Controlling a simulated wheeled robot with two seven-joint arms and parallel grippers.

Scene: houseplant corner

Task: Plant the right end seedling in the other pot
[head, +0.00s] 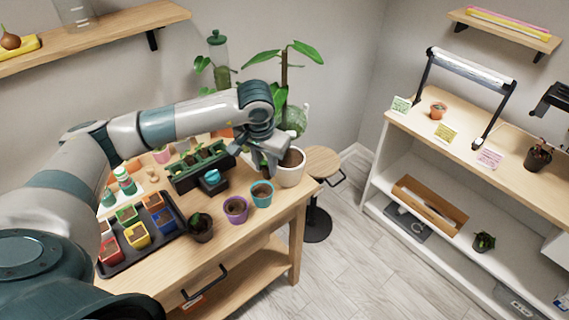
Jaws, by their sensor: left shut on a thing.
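A long dark green planter (186,180) with small seedlings stands at the back of the potting table. My left gripper (266,165) is just beyond its right end, next to the white pot (291,173) of dark soil. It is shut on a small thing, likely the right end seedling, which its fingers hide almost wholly. A purple pot (236,211) and a teal pot (262,195) stand side by side at the table's right front, both showing soil and no plant. A black pot (201,229) with a small green plant stands left of them. My right gripper is not in view.
A black tray (160,249) with several coloured pots lies at the left front. A dark box with a blue top (213,183) sits before the planter. Tall plants stand behind. A stool (322,162) and a white shelf unit (409,158) are to the right.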

